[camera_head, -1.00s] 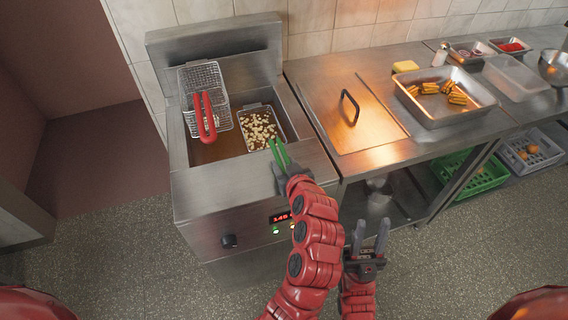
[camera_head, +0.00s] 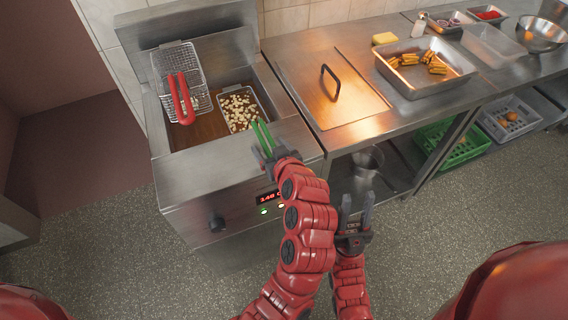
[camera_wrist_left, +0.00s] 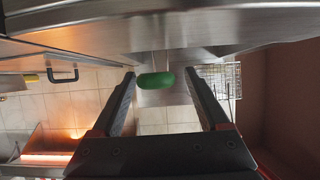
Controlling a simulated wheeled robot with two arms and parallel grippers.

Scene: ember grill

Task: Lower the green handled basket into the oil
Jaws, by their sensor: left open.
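The green handled basket (camera_head: 240,112) holds pale food pieces and sits in the right side of the fryer well. I cannot tell how deep it is in the oil (camera_head: 205,130). Its green handle (camera_head: 263,134) points toward me over the front edge. My left gripper (camera_head: 265,152) is at the handle's near end and partly hides it. In the left wrist view the green handle (camera_wrist_left: 155,80) shows end-on between the open fingers, with gaps on both sides. My right gripper (camera_head: 357,212) is open and empty, low in front of the counter.
A red handled basket (camera_head: 180,75) stands at the fryer's left. The fryer (camera_head: 185,195) has a lit red display. Right of it are a black-handled lid (camera_head: 345,95), a tray (camera_head: 455,75) of browned food and a yellow block (camera_head: 385,39). Crates (camera_head: 465,150) stand below.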

